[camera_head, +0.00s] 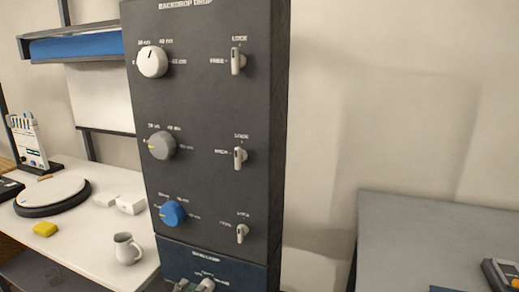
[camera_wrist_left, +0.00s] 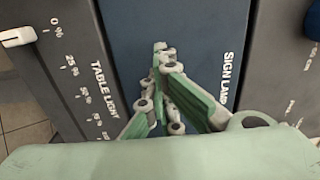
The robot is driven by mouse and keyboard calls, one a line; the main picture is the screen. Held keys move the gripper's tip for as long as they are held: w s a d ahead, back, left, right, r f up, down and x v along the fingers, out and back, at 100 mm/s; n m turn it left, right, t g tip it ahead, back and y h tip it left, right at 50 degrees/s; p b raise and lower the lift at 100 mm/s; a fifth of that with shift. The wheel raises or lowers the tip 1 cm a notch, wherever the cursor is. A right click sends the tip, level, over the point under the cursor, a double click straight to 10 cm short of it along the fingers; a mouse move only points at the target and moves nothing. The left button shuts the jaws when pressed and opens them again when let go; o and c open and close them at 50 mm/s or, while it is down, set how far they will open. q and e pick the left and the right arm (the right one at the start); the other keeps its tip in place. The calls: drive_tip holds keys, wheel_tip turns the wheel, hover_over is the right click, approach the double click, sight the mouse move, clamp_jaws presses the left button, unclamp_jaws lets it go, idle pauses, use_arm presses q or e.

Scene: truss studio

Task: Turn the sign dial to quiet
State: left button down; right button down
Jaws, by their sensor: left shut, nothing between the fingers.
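The sign lamp panel is a blue section (camera_head: 240,274) at the bottom of the dark upright cabinet in the head view. In the left wrist view the blue panel (camera_wrist_left: 200,22) carries the words SIGN LAMP. The sign dial itself is not clearly visible; my gripper covers that part of the panel and the head view cuts it off. My left gripper (camera_head: 190,286) is at the bottom edge of the head view, in front of the blue panel. In the left wrist view its green fingers (camera_wrist_left: 163,54) are shut and empty over the panel. Contact cannot be told. My right gripper is out of view.
The cabinet (camera_head: 210,110) above has white (camera_head: 152,62), grey (camera_head: 161,145) and blue (camera_head: 173,214) knobs plus lock switches. A table light panel (camera_wrist_left: 75,50) borders the blue one. A white table (camera_head: 90,240) with a mug (camera_head: 126,249) stands left; a grey table (camera_head: 430,235) stands right.

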use_arm(q)
drive_tip(key=shift+d, duration=0.3)
idle(0.5)
drive_tip(key=shift+s+f+b, duration=0.2)
drive_tip(key=shift+f+b, duration=0.25)
drive_tip(key=shift+f, duration=0.3)
idle(0.5)
drive_tip(key=shift+w+a, duration=0.1)
drive_tip(key=shift+a, duration=0.15)
drive_tip(key=shift+p+v, duration=0.3)
drive_tip(key=shift+v, duration=2.35)
drive_tip(key=shift+a+f, duration=0.1)
drive_tip(key=shift+a, duration=0.1)
